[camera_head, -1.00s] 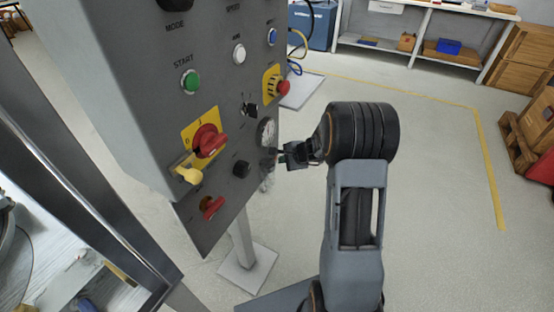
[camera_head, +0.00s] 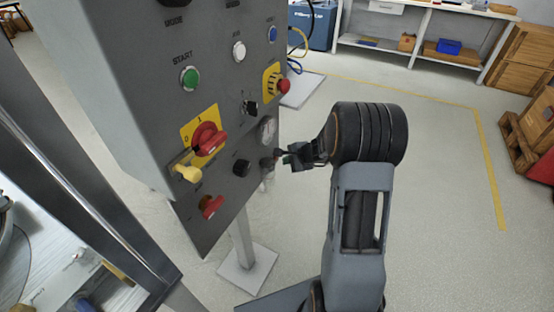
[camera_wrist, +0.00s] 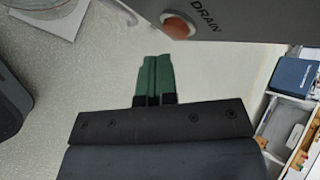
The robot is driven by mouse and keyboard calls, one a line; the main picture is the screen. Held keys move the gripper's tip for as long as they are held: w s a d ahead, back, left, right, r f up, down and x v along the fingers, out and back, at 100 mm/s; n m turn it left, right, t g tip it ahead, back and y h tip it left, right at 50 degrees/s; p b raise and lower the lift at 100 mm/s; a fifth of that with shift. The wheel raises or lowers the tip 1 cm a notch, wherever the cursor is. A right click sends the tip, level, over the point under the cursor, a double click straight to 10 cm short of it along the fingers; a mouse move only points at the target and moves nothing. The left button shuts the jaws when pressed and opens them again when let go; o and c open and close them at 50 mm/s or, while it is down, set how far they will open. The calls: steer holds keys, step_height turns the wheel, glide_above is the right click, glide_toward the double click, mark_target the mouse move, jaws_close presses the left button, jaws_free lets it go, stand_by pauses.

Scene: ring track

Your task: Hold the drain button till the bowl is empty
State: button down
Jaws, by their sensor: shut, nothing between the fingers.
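The drain button (camera_wrist: 178,27) is a round orange-red cap beside the word DRAIN on the grey panel, at the top of the wrist view. My gripper (camera_wrist: 156,57) is shut and empty, its green fingers side by side. The fingertips appear just short of the button, with a gap in the picture. In the head view my gripper (camera_head: 279,154) is at the panel's lower right edge.
The grey control panel (camera_head: 130,110) carries a green start button (camera_head: 190,79), a red rotary switch (camera_head: 208,139), a yellow padlock (camera_head: 187,173) and a red emergency button (camera_head: 284,87). A gauge (camera_head: 267,130) is close to my gripper. Open floor (camera_head: 440,200) lies to the right.

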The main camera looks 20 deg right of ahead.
steer(key=shift+s+d+b, duration=0.55)
steer(key=shift+s+d, duration=1.15)
steer(key=shift+s, duration=0.15)
steer(key=s+a+r+n+g+p, duration=0.1)
steer(key=s+a+r+n+p, duration=0.25)
steer(key=r, duration=0.35)
steer(key=s+a+r+n+g+p, duration=0.1)
steer(key=s+a+r+n+p, duration=0.15)
steer(key=a+r+p, duration=0.35)
steer(key=s+a+r+n+g+p, duration=0.1)
steer(key=s+a+r+n+p, duration=0.15)
steer(key=r, duration=0.55)
steer(key=s+r+n+g+h+p, duration=0.1)
steer(key=s+r+n+h+p, duration=0.3)
steer(key=s+r+n+p, duration=0.5)
steer(key=shift+s+a+r+h+p, duration=0.4)
steer(key=shift+s+r+p, duration=1.2)
steer(key=shift+r, duration=1.5)
steer(key=c, duration=1.8)
jaws_free()
